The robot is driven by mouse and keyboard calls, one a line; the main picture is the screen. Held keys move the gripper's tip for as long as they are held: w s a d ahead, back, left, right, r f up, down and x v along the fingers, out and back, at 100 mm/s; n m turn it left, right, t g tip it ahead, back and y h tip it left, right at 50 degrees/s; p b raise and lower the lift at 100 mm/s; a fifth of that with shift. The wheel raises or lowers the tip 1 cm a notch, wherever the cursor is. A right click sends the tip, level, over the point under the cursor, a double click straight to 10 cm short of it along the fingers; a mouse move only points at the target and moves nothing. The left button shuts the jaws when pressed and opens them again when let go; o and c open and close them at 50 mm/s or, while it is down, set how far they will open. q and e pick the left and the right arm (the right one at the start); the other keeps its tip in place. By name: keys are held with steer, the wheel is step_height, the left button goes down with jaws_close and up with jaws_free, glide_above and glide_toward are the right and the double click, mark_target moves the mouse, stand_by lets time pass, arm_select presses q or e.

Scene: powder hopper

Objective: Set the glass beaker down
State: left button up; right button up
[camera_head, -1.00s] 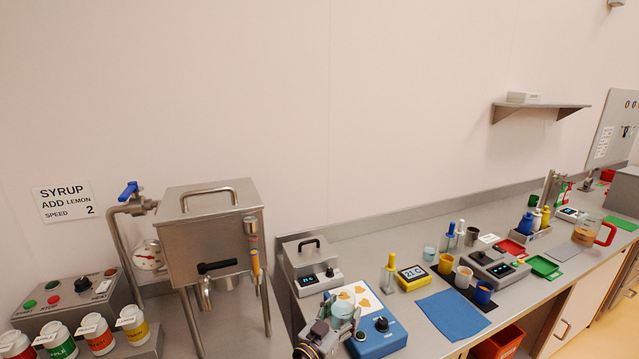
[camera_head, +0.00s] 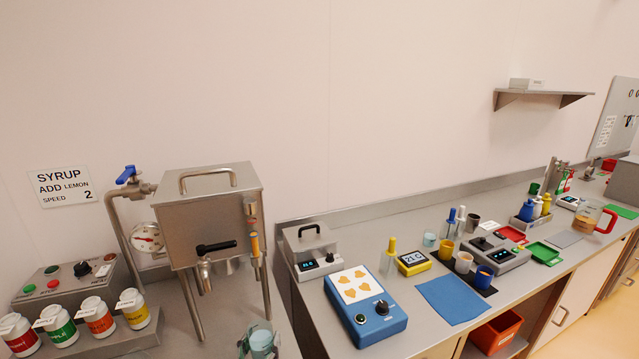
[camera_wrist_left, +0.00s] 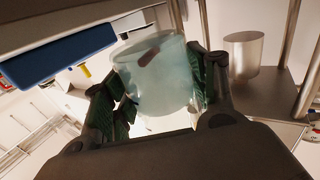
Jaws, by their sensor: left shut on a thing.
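The glass beaker (camera_head: 262,341), clear with a pale blue-green tint, is at the bottom edge of the head view, in front of the hopper's right legs. In the left wrist view the beaker (camera_wrist_left: 157,78) is tilted in the picture and fills the space between the fingers. A small dark reddish shape shows at or through its upper wall. My left gripper (camera_wrist_left: 160,95) is shut on the beaker, one finger on each side. In the head view little of my left gripper (camera_head: 259,346) shows. Whether the beaker's base touches the counter is hidden. My right gripper is out of view.
The steel hopper (camera_head: 210,215) stands on legs behind the beaker. The blue device with a patterned top (camera_head: 365,308) is to the right. Several labelled bottles (camera_head: 60,334) and a control box (camera_head: 70,285) are at left. Bare counter lies around the hopper legs.

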arm_select(q)
steer(key=s+a+y, duration=0.1)
steer(key=a, duration=0.1)
steer(key=s+a+f+n, duration=0.1)
steer(key=a, duration=0.1)
steer(key=s+a+y, duration=0.1)
steer(key=s+a, duration=0.1)
steer(key=shift+a+f+n+y+b, duration=0.3)
steer(key=shift+a, duration=0.1)
stand_by(0.9)
steer(key=shift+s+a, duration=0.15)
steer(key=shift+s, duration=0.15)
